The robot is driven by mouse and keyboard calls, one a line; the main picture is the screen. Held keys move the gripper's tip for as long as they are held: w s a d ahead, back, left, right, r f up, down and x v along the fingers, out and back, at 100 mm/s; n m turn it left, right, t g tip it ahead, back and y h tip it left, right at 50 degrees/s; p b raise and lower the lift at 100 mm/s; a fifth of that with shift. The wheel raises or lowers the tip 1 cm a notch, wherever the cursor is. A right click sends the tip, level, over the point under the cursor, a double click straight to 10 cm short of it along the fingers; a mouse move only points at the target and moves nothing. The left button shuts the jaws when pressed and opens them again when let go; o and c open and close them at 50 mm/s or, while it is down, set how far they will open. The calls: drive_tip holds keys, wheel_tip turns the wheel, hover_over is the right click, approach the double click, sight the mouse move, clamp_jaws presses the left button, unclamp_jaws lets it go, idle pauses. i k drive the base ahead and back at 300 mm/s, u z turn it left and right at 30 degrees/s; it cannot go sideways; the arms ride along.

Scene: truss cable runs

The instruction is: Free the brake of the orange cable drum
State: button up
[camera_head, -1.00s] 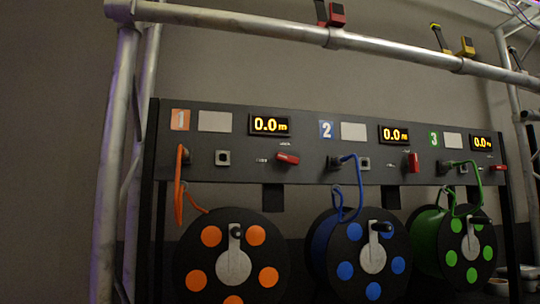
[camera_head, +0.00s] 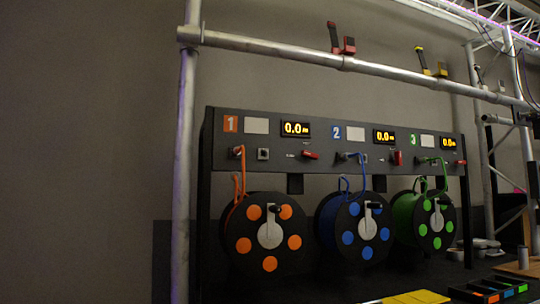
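The orange cable drum (camera_head: 243,262) is the leftmost of three black drums, with orange discs on its face, a pale hub and a dark crank knob. An orange cable (camera_head: 236,190) runs from it up to the panel (camera_head: 350,146) under an orange label "1". Its display (camera_head: 295,129) reads 0.0. A red lever (camera_head: 311,155) right of the drum's socket lies about level; the small marks beside it are too small to read. My gripper is not in view.
The blue drum (camera_head: 343,257) has an upright red lever (camera_head: 397,158); the green drum (camera_head: 407,237) has a level red lever (camera_head: 460,163). A truss post (camera_head: 186,150) stands left of the rack. Trays (camera_head: 490,290) lie at front right. The left side looks open.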

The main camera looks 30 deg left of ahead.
sight(308, 154)
drive_tip(key=u, duration=0.9)
drive_tip(key=i, duration=0.3)
